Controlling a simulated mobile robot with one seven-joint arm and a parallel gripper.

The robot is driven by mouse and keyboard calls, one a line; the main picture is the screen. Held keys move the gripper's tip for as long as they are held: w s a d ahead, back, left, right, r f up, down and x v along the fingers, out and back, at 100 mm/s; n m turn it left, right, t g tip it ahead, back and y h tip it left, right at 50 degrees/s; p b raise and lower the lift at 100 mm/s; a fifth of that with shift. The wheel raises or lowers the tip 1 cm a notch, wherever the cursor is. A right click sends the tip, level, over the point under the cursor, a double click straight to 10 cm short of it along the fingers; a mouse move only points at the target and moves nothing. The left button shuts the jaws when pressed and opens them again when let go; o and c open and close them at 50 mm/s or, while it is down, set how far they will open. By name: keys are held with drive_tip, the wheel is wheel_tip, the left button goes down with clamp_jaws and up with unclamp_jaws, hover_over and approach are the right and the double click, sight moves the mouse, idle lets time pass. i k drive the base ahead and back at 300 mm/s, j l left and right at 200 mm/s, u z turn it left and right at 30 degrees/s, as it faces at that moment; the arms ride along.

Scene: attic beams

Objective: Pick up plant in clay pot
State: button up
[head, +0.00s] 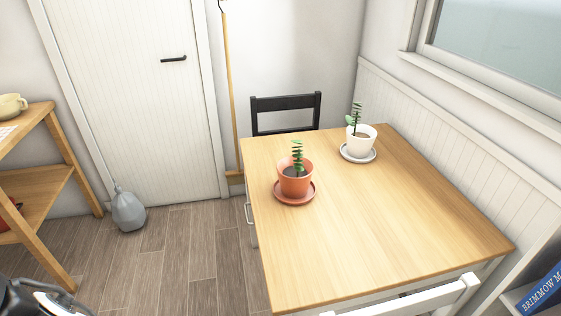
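The plant in a clay pot (295,177) stands upright on the left part of the wooden table, near its left edge. The pot is orange-brown, with dark soil and a short green leafy stem. It rests on a matching clay saucer (295,198). A second, similar plant in a white pot (360,139) stands on a pale saucer farther back to the right. My gripper's fingers do not show. A dark and pale shape is cut off at the bottom left corner, and I cannot tell what it is.
The table (385,220) is otherwise bare. A black chair (287,112) stands behind it, and a white chair (430,300) at the front. Wooden shelves (45,190) and a grey vase (128,212) are at left. Wooden floor (190,255) lies open left of the table.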

sight(293, 186)
drive_tip(key=i+j, duration=0.3)
drive_tip(key=j, duration=0.15)
drive_tip(key=i+j, duration=0.35)
drive_tip(key=j, duration=0.15)
drive_tip(key=i+j, duration=0.3)
drive_tip(key=j, duration=0.15)
drive_tip(key=i+j, duration=0.3)
drive_tip(key=j, duration=0.2)
drive_tip(key=i+j+z, duration=0.1)
drive_tip(key=i+j, duration=0.25)
drive_tip(key=j, duration=0.25)
drive_tip(key=i+j+z, duration=0.15)
drive_tip(key=i+z, duration=0.15)
drive_tip(key=z, duration=1.1)
drive_tip(key=i+z, duration=0.1)
drive_tip(key=i, duration=0.2)
